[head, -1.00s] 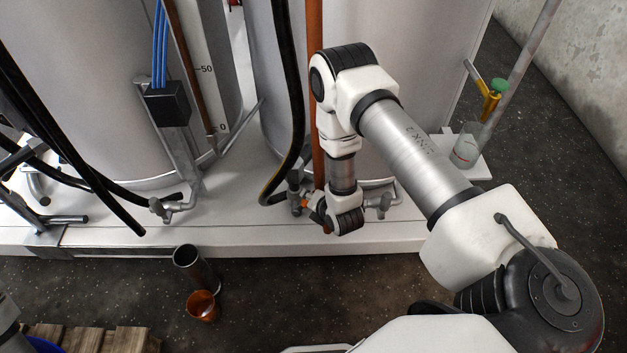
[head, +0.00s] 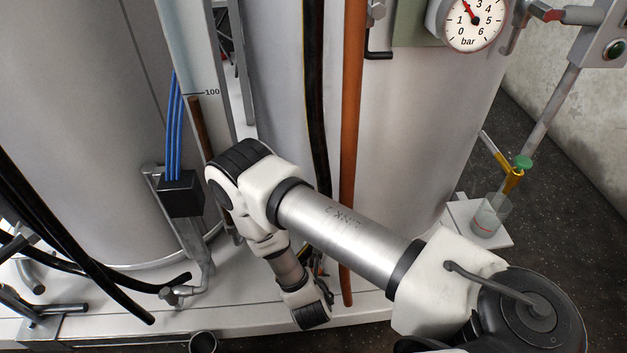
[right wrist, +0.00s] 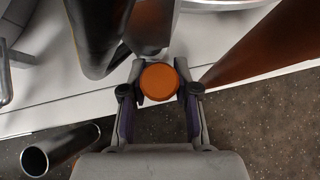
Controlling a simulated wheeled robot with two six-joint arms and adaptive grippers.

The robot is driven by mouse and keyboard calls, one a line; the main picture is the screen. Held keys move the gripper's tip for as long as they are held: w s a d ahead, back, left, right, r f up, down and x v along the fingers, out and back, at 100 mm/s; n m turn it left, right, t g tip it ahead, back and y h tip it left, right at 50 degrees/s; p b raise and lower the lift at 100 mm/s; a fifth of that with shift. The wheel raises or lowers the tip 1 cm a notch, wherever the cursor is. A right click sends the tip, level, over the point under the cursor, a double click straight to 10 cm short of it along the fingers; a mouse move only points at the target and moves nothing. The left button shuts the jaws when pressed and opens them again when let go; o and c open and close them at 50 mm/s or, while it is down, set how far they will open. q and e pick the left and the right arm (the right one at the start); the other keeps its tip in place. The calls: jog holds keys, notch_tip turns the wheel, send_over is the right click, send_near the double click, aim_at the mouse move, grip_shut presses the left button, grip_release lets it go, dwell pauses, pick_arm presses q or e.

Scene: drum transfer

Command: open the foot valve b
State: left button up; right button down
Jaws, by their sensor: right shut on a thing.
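My right gripper (right wrist: 158,90) is shut on an orange round knob (right wrist: 158,82), whose flat face shows between the two fingers in the right wrist view. In the head view the right gripper (head: 319,272) is low in front of the tanks, mostly hidden behind my wrist. I cannot tell which valve the knob belongs to, as its body is hidden. A grey foot valve (head: 174,294) shows at the base of the left tank. No letter b is readable. My left gripper is not in view.
A black hose (head: 314,100) and an orange-brown pipe (head: 350,150) stand close by my right wrist. A blue-cabled black box (head: 181,194) hangs to the left. A dark open tube (head: 203,342) stands at the bottom edge. A glass beaker (head: 490,215) is at right.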

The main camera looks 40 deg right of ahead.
dwell(0.4)
jog(key=c, duration=0.8)
grip_release()
jog(key=shift+w+f, duration=0.1)
jog(key=shift+c, duration=0.2)
notch_tip(320, 180, up, 10)
jog(key=shift+r, duration=0.1)
